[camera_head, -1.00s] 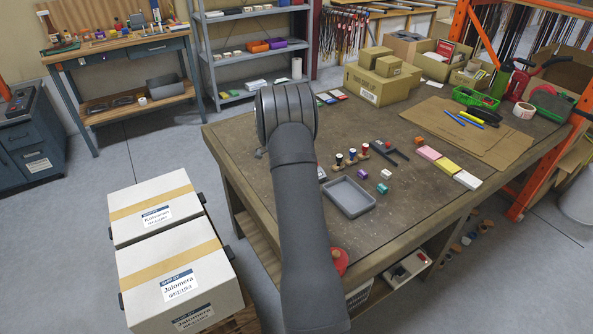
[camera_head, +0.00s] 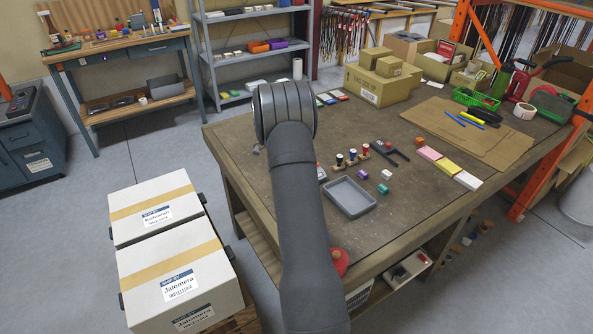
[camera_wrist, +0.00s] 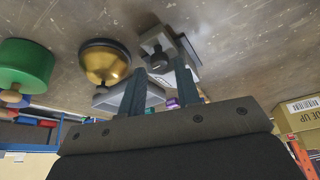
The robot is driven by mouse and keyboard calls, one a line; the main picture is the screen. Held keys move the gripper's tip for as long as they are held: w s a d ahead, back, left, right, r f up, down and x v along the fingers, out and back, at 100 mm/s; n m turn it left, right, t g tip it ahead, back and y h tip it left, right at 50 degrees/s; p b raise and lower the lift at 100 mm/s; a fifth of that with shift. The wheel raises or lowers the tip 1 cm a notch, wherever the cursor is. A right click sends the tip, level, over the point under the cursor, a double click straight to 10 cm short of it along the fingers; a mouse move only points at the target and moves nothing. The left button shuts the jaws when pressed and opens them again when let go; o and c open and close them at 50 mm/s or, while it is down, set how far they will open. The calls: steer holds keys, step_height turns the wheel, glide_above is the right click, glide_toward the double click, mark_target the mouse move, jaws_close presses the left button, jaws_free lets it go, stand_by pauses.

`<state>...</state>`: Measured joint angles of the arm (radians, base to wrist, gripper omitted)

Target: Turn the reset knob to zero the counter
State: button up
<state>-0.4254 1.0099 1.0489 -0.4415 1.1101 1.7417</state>
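In the wrist view a small grey device with a black knob (camera_wrist: 159,61) sits on the worn tabletop; I take it for the counter with its reset knob, but no digits are visible. My gripper (camera_wrist: 160,70) has its two dark fingers apart, pointing towards the device. The knob shows in the gap between the fingertips; I cannot tell whether either finger touches it. In the head view my own arm hides the gripper and the device.
A brass dome on a dark base (camera_wrist: 104,64) and a green cylinder (camera_wrist: 25,66) stand left of the fingers in the wrist view. In the head view a grey tray (camera_head: 349,197), stamps on a wooden holder (camera_head: 352,158) and cardboard boxes (camera_head: 378,84) occupy the workbench (camera_head: 290,190).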

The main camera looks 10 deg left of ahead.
steer(key=v, duration=1.5)
steer(key=shift+r, duration=0.2)
steer(key=shift+a, duration=0.1)
steer(key=x, duration=1.7)
steer(key=shift+f, duration=0.2)
